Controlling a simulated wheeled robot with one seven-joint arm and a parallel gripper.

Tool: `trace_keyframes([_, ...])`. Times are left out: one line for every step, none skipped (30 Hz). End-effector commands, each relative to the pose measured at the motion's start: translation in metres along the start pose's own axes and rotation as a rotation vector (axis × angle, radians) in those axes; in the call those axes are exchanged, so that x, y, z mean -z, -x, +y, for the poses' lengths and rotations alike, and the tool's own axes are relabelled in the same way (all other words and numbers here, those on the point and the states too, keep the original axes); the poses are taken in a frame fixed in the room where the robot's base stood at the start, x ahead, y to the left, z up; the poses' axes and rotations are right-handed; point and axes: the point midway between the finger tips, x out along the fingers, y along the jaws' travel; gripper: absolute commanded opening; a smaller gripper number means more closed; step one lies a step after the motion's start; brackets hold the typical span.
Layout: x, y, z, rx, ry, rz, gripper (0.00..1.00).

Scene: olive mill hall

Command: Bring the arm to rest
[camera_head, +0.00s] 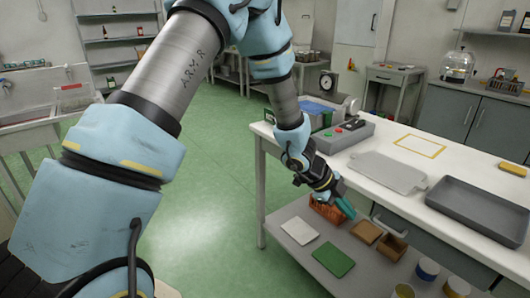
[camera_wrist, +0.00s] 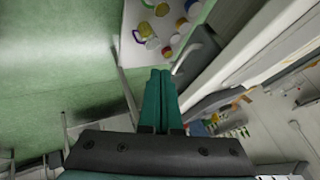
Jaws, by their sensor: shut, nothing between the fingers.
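My gripper (camera_head: 345,208) hangs at the end of my arm, in front of the near edge of the white worktable (camera_head: 455,170). In the head view it is above the lower shelf (camera_head: 290,257) of that table. Its green fingers are together and empty in the wrist view (camera_wrist: 160,80). My arm crosses the upper left and middle of the head view and hides part of the floor and back wall.
A green board (camera_head: 333,261), a white board (camera_head: 300,231) and small boxes lie on the shelf. Green floor (camera_head: 215,200) is clear at left.

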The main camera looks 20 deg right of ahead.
Motion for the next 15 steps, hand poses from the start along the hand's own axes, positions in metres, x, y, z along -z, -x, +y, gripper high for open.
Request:
trace_keyframes([0.000, 0.000, 0.000, 0.000, 0.001, -0.001, 0.00])
trace_keyframes([-0.001, 0.001, 0.000, 0.002, 0.005, -0.004, 0.00])
trace_keyframes([-0.005, 0.004, -0.002, 0.007, 0.016, -0.014, 0.00])
trace_keyframes([-0.009, 0.008, -0.003, 0.014, 0.032, -0.026, 0.00])
trace_keyframes([-0.015, 0.013, -0.005, 0.023, 0.054, -0.043, 0.00])
trace_keyframes([-0.026, 0.024, -0.007, 0.040, 0.095, -0.077, 0.00])
trace_keyframes([-0.036, 0.033, -0.009, 0.056, 0.134, -0.106, 0.00])
trace_keyframes([-0.048, 0.045, -0.011, 0.074, 0.182, -0.142, 0.00])
trace_keyframes([-0.065, 0.063, -0.012, 0.101, 0.256, -0.195, 0.00])
trace_keyframes([-0.079, 0.079, -0.012, 0.125, 0.318, -0.238, 0.00])
trace_keyframes([-0.093, 0.095, -0.010, 0.149, 0.386, -0.282, 0.00])
trace_keyframes([-0.111, 0.118, -0.006, 0.181, 0.481, -0.340, 0.00])
trace_keyframes([-0.124, 0.136, -0.001, 0.204, 0.553, -0.382, 0.00])
trace_keyframes([-0.137, 0.153, 0.005, 0.228, 0.628, -0.424, 0.00])
trace_keyframes([-0.151, 0.177, 0.015, 0.260, 0.729, -0.476, 0.00])
